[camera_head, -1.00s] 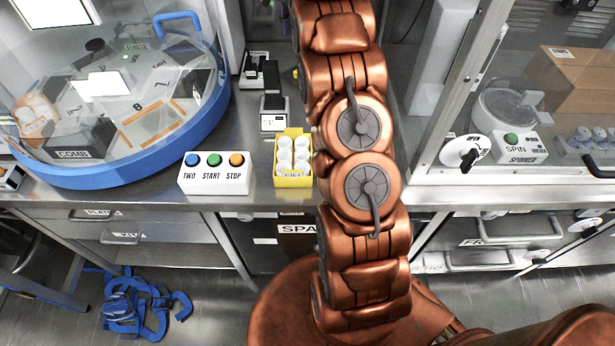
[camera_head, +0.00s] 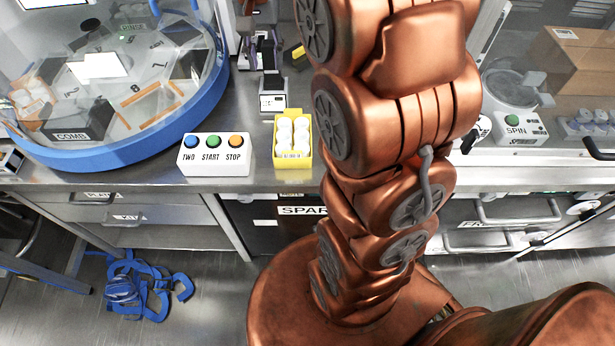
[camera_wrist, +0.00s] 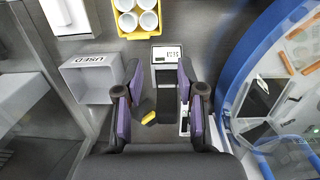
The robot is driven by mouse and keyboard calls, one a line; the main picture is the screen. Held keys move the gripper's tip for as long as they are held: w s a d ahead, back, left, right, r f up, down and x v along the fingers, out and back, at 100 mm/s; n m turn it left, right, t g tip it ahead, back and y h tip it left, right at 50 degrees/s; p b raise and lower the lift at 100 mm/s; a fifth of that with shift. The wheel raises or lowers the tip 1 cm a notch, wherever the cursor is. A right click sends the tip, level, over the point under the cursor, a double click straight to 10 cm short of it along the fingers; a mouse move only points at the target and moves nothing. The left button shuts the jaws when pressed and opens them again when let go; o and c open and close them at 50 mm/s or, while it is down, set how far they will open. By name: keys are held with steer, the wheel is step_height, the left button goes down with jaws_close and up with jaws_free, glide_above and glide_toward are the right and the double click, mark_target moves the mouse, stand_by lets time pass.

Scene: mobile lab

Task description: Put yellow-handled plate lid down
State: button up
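A small dark piece with a yellow handle (camera_wrist: 149,118) shows between and below my fingertips in the wrist view; I take it for the plate lid. It is beside a small bench instrument (camera_wrist: 167,56) with a white label. My gripper (camera_wrist: 159,82) is open, with its two purple-sided fingers well apart and nothing between the tips. I cannot tell how far above the bench they are. In the head view the instrument (camera_head: 273,97) stands behind the yellow rack, with a yellow bit (camera_head: 298,52) to its right.
A yellow rack (camera_head: 293,164) of white-capped vials and a button box (camera_head: 213,169) stand near the bench's front edge. A blue-rimmed domed carousel (camera_head: 110,158) is at left. A grey bin marked USED (camera_wrist: 87,88) is beside the instrument.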

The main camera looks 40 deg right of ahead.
steer(key=s+a+f+n, duration=0.2)
steer(key=s+a, duration=0.1)
steer(key=s, duration=0.5)
steer(key=s+a+f+n, duration=0.3)
steer(key=s, duration=0.6)
steer(key=s+a+f+n, duration=0.2)
steer(key=s+a, duration=0.1)
steer(key=s, duration=0.5)
steer(key=shift+s+f+n+g, duration=0.3)
steer(key=shift+f+g, duration=0.05)
steer(key=shift+g, duration=0.05)
steer(key=shift+r, duration=0.1)
step_height(320, 180, up, 6)
steer(key=p, duration=0.5)
steer(key=shift+f+p, duration=0.2)
steer(key=shift+p, duration=0.2)
steer(key=shift+o, duration=0.2)
steer(key=shift+a, duration=0.1)
